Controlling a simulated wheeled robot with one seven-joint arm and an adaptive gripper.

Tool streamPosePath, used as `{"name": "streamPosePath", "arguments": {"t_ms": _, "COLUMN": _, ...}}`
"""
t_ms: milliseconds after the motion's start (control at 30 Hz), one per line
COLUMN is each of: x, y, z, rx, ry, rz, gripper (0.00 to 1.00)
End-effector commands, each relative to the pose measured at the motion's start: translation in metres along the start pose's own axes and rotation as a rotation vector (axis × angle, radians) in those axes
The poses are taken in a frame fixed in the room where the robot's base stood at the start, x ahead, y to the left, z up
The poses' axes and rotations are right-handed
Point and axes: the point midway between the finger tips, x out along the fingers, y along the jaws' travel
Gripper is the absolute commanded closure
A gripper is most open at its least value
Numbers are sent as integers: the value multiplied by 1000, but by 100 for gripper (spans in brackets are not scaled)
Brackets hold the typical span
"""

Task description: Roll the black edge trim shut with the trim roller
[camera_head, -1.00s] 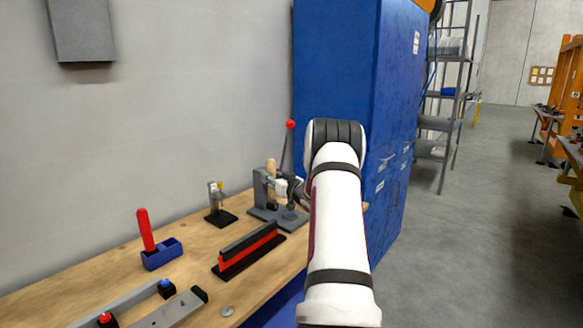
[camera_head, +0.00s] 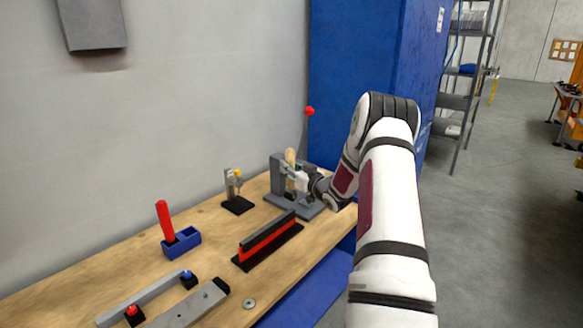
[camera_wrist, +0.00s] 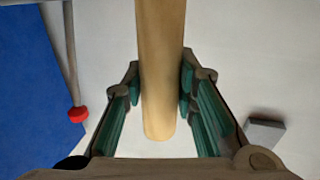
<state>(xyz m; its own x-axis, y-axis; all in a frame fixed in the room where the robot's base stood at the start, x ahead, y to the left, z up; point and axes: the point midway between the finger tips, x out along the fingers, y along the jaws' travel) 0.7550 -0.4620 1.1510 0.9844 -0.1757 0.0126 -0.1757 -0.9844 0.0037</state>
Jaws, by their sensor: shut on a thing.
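My gripper (camera_head: 297,178) is at the far end of the bench, by the grey press-like stand. It is shut on a tan wooden handle (camera_head: 290,157), likely the trim roller's; the handle runs between both fingers in the wrist view (camera_wrist: 160,60). The roller's working end cannot be made out. The black edge trim (camera_head: 266,229) sits along the top of an upright red strip (camera_head: 262,246) on a black base, nearer on the bench and left of my gripper. Nothing touches the trim.
The wooden bench (camera_head: 215,255) also holds a blue holder (camera_head: 182,243) with a red-handled tool (camera_head: 165,222), a small clamp-like fixture (camera_head: 234,190), grey bars (camera_head: 190,310) and a round metal piece (camera_head: 249,303). A red-knobbed lever (camera_head: 309,111) rises beside a blue cabinet (camera_head: 360,60).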

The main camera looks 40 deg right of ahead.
Motion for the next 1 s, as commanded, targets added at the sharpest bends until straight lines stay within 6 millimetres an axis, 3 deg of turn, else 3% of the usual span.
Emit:
{"name": "streamPosePath", "arguments": {"t_ms": 133, "x": -1, "y": 0, "z": 0, "rx": 2, "ry": 0, "rz": 0, "gripper": 100}}
{"name": "streamPosePath", "arguments": {"t_ms": 800, "x": 0, "y": 0, "z": 44, "rx": 2, "ry": 2, "rz": 0, "gripper": 100}}
{"name": "streamPosePath", "arguments": {"t_ms": 1000, "x": 0, "y": 0, "z": 47, "rx": 0, "ry": 2, "rz": 0, "gripper": 100}}
